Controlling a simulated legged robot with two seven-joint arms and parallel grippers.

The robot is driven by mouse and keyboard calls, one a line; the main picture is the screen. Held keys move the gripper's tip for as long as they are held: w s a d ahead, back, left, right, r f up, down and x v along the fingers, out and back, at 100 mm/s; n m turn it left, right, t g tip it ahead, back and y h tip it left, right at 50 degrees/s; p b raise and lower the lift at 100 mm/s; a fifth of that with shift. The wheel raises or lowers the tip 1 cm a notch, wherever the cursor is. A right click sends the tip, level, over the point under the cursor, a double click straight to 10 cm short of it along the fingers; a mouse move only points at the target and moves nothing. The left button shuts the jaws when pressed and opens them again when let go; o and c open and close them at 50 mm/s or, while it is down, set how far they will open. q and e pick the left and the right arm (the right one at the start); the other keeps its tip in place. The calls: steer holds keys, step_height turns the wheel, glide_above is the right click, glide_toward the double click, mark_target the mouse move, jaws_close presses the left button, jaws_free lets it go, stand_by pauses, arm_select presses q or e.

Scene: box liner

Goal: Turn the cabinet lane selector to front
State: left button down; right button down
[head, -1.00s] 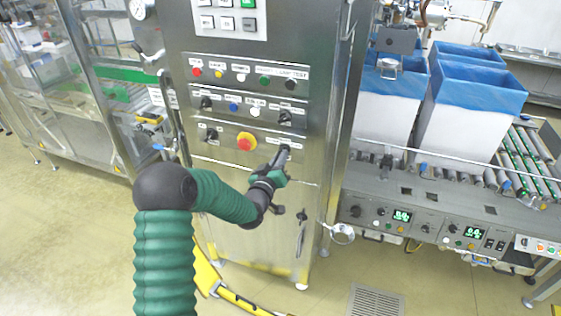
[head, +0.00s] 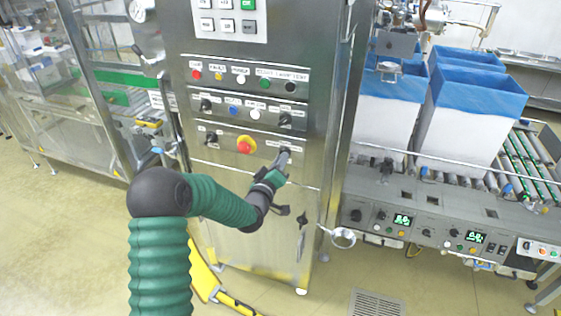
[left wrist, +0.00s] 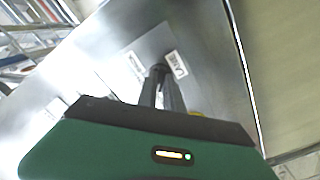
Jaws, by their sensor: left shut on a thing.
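The steel cabinet (head: 262,198) stands in the middle of the head view, with rows of buttons and black selectors. My left gripper (head: 284,155) reaches the lower right selector on its front, just right of the red emergency button (head: 246,145). The gripper is shut on that selector knob, which the fingers mostly hide. In the left wrist view my left gripper's fingers (left wrist: 163,85) close together on a small dark knob (left wrist: 160,68) beside a white label (left wrist: 176,64). The label text is too blurred to read, and the knob's angle cannot be made out. My right gripper is not in view.
Other black selectors (head: 285,120) sit above on the cabinet. A silver round-ended handle (head: 342,238) juts out at its lower right. A conveyor with blue-lined white boxes (head: 459,115) stands to the right. Yellow floor-level parts (head: 204,277) lie below my arm.

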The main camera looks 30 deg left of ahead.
arm_select(q)
steer(key=c, duration=1.7)
jaws_free()
steer(key=shift+d+f, duration=0.1)
steer(key=shift+f, duration=0.3)
steer(key=shift+o, duration=1.1)
steer(key=shift+r, duration=0.1)
steer(key=shift+r, duration=0.1)
steer(key=p+v, duration=0.1)
steer(key=v, duration=1.5)
steer(key=shift+s+a, duration=0.2)
steer(key=shift+s, duration=0.15)
